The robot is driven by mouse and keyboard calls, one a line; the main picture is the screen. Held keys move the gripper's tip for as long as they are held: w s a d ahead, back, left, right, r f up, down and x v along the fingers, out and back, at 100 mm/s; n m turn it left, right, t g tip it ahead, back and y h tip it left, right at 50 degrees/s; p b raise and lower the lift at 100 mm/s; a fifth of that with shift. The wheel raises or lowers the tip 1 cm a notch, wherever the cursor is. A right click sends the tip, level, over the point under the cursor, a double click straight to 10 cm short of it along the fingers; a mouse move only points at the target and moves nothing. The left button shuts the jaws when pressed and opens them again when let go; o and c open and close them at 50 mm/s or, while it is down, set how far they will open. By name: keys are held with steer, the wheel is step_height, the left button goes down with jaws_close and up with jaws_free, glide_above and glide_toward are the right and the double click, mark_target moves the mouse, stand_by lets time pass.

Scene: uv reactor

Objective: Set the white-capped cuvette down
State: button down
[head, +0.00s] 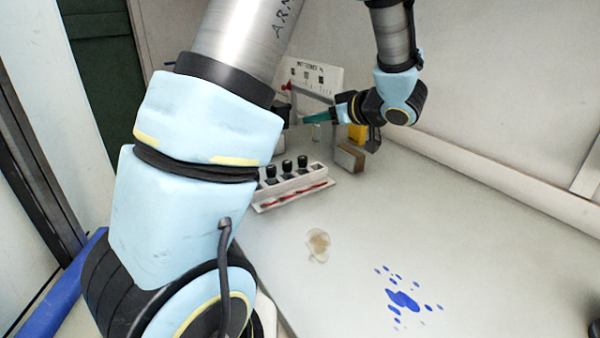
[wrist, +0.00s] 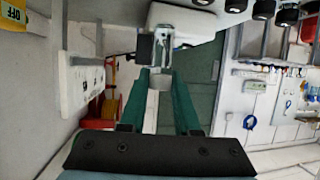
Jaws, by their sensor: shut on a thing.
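My gripper (wrist: 160,88) is shut on the white-capped cuvette; its pale cap (wrist: 160,79) sits between the green fingertips in the wrist view. A clear, greyish body (wrist: 163,50) extends beyond the fingertips, close to a white block (wrist: 185,22). I cannot tell whether the cuvette touches that block.
A white rack (head: 290,190) with several black-capped vials stands in front of my gripper. A brown-faced block (head: 349,157) and a yellow object (head: 357,132) are to its right. A white panel (head: 318,74) stands behind. The bench (head: 450,240) is open at right, with blue spots and a brown stain.

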mark_target(318, 139)
steer(key=f, duration=0.5)
steer(key=shift+w+d+f+p, duration=0.1)
steer(key=shift+w+f+p, duration=0.1)
steer(key=shift+f+p, duration=0.2)
steer(key=shift+s+f, duration=0.15)
steer(key=shift+f, duration=2.1)
steer(key=c, duration=0.9)
jaws_free()
steer(key=shift+c, duration=0.2)
steer(key=shift+o, duration=0.2)
steer(key=shift+r, duration=0.1)
